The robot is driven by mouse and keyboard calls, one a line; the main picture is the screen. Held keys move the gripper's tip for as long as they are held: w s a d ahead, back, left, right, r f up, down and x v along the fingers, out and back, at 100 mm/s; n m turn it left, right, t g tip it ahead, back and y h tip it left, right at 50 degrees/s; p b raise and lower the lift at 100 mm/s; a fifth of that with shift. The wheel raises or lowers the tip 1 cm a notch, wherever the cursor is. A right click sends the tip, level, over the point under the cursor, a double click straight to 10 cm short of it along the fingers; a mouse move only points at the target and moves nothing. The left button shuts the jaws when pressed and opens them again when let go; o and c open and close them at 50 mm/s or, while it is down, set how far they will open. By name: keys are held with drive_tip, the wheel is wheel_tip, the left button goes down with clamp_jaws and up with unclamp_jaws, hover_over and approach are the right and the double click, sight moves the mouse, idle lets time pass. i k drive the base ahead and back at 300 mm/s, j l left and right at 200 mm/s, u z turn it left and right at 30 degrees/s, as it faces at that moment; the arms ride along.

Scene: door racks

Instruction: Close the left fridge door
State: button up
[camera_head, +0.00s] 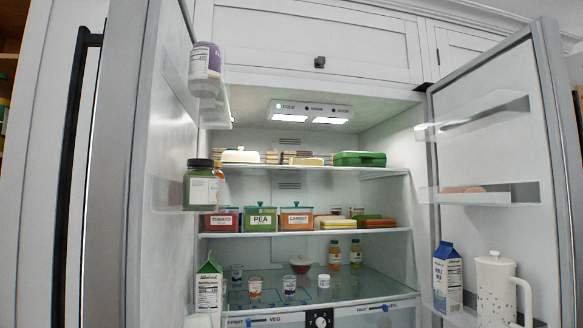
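The left fridge door (161,125) stands wide open on the left. Its white inner face, with clear shelves, is turned towards the fridge, and its grey edge (116,150) is towards me. A black vertical handle (74,150) shows just left of that edge. The door shelves hold a purple-and-white jar (205,68), a dark-lidded green jar (200,187) and a green-topped carton (208,285). The bottom of the door is cut off by the frame. My gripper is not in view.
The right fridge door (460,158) is also open, with a blue-topped carton (447,278) and a white speckled pitcher (494,288) on its low shelf. The lit interior holds food boxes and small jars. Nothing visible stands between the two open doors.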

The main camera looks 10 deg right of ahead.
sight(137, 268)
drive_tip(key=i+j, duration=0.1)
drive_tip(key=j, duration=0.8)
drive_tip(key=i+j, duration=0.15)
drive_tip(key=j, duration=0.3)
drive_tip(key=i+j, duration=0.1)
drive_tip(key=j, duration=0.35)
drive_tip(key=u, duration=0.05)
